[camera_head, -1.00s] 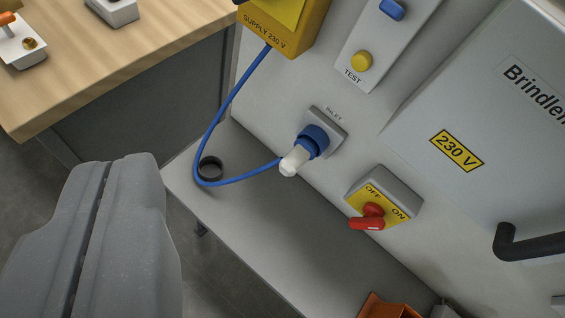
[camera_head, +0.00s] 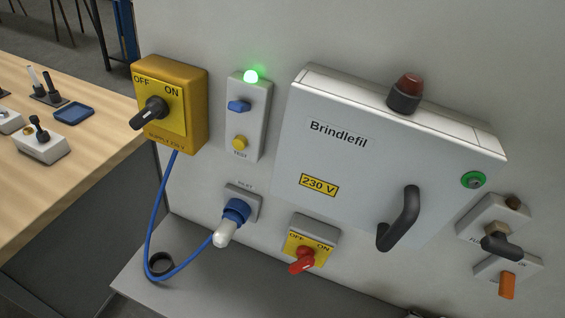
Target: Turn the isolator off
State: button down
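A grey switch box with a yellow OFF/ON plate (camera_head: 305,246) is on the light panel, low in the middle. Its red rotary handle (camera_head: 301,266) stands out from the plate. OFF is printed on the left and ON on the right; I cannot tell clearly which mark the handle points at. A yellow supply box (camera_head: 184,85) at the upper left also has OFF/ON marks and a black handle (camera_head: 150,114) slanting to the lower left. No label reading "isolator" is legible. My gripper is not in view.
A grey cabinet marked Brindlefil (camera_head: 370,165) has a black handle (camera_head: 402,220) beside the red switch. A tester (camera_head: 246,125) shows a lit green lamp (camera_head: 251,76). A blue plug (camera_head: 235,212) trails a blue cable (camera_head: 152,215). A wooden bench (camera_head: 75,170) stands left.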

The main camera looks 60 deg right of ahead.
aim_at(306, 260)
jog(key=z, duration=0.25)
jog(key=k, duration=0.95)
jog(key=u, duration=0.35)
jog(key=i, duration=0.5)
jog(key=z, duration=0.05)
